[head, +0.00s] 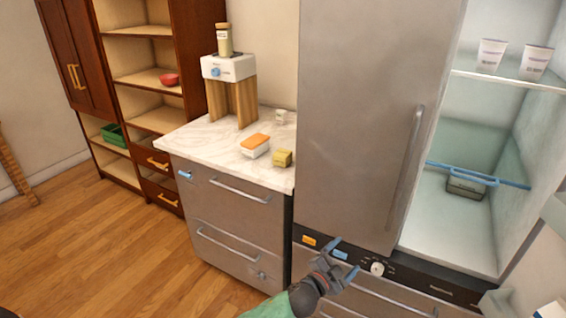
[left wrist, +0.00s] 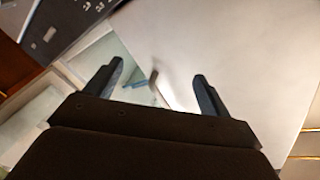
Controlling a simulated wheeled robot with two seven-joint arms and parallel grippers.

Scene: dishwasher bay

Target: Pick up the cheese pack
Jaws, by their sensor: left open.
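On the marble counter in the head view sits a small yellow block-shaped pack (head: 282,159), near the front right corner. It looks most like the cheese pack, but no label is readable. My left gripper (head: 345,256) is open and empty, low in front of the fridge's lower panel, to the right of and below the counter top. It is well apart from the pack. In the left wrist view the two fingers (left wrist: 158,72) are spread with nothing between them, and the pack does not show. My right gripper is not in view.
An orange-topped white box (head: 255,146) lies just left of the yellow pack. A small white cup (head: 281,117) and a coffee-machine-like stand (head: 229,70) are behind. The tall fridge door (head: 360,120) borders the counter's right side.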

